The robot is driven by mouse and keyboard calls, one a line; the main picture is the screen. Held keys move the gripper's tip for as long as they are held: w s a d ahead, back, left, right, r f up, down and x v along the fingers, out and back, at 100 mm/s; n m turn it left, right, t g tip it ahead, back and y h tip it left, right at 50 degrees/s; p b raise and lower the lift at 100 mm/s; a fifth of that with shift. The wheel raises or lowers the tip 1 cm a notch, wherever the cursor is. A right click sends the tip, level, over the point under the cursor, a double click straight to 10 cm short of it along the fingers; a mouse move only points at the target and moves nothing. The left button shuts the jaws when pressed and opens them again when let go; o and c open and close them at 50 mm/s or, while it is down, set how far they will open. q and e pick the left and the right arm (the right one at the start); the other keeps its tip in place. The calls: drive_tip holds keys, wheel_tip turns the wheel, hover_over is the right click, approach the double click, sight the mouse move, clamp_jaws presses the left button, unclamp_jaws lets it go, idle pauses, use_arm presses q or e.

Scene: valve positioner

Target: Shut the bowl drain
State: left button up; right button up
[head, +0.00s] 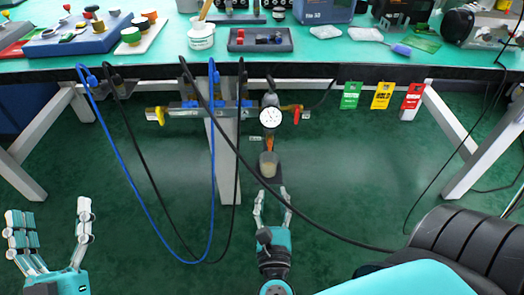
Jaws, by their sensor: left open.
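A filter-regulator with a round white dial gauge (271,117) hangs under the bench edge. Below it is an orange part (269,143) and a cloudy pale bowl (268,166). The drain at the bowl's bottom is too small and dark to make out. My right gripper (272,191) points up just below the bowl, its fingers apart with floor showing between them. I cannot tell whether it touches the bowl or drain. My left gripper (60,215) is open and empty at the lower left, well away from the bowl.
A yellow valve handle (155,115) and a red handle (296,113) flank the regulator. Blue hose (138,200) and black hoses loop in front. Green, yellow and red tags (382,95) hang from the bench. A black padded seat (470,250) stands at the lower right.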

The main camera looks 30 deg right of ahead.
sight(270, 146)
drive_tip(key=x, duration=1.6)
drive_tip(key=shift+w, duration=0.2)
clamp_jaws()
